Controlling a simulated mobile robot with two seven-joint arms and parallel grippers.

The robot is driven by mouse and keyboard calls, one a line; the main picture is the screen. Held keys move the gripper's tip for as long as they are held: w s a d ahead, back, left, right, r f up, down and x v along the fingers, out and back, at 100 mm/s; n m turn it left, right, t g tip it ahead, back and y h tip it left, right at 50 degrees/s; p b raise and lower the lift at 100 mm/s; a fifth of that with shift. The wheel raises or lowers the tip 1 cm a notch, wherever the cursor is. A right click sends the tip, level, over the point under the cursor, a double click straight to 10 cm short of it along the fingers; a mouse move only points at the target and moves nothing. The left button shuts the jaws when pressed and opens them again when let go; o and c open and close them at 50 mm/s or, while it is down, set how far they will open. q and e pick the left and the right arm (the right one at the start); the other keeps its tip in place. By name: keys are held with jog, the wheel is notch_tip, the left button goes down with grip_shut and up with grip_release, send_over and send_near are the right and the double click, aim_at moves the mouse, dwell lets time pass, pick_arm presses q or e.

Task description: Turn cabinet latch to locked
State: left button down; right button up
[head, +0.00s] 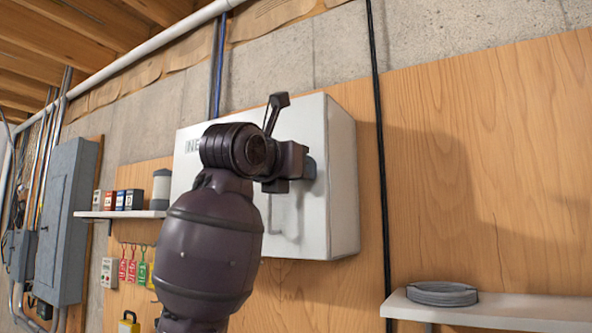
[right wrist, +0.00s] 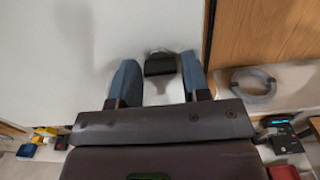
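The white cabinet (head: 338,180) hangs on the plywood wall, and its front also fills the left and middle of the right wrist view (right wrist: 50,60). In that view the dark latch (right wrist: 160,65) stands on the cabinet front near its right edge. My right gripper (right wrist: 160,78) is open, with one blue-grey finger on each side of the latch and a visible gap to each. In the head view my right gripper (head: 308,168) is at the cabinet front, and my arm hides the latch there. My left gripper is not in view.
A shelf (head: 510,308) with a coil of grey cable (head: 442,293) is at the lower right. A black cable (head: 381,150) runs down the wall right of the cabinet. A small shelf (head: 120,214) with boxes and a grey electrical panel (head: 65,220) are at the left.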

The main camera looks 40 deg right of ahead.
jog(key=c, duration=0.6)
jog(key=shift+m, duration=0.4)
jog(key=m+b, duration=0.5)
jog(key=m, duration=1.2)
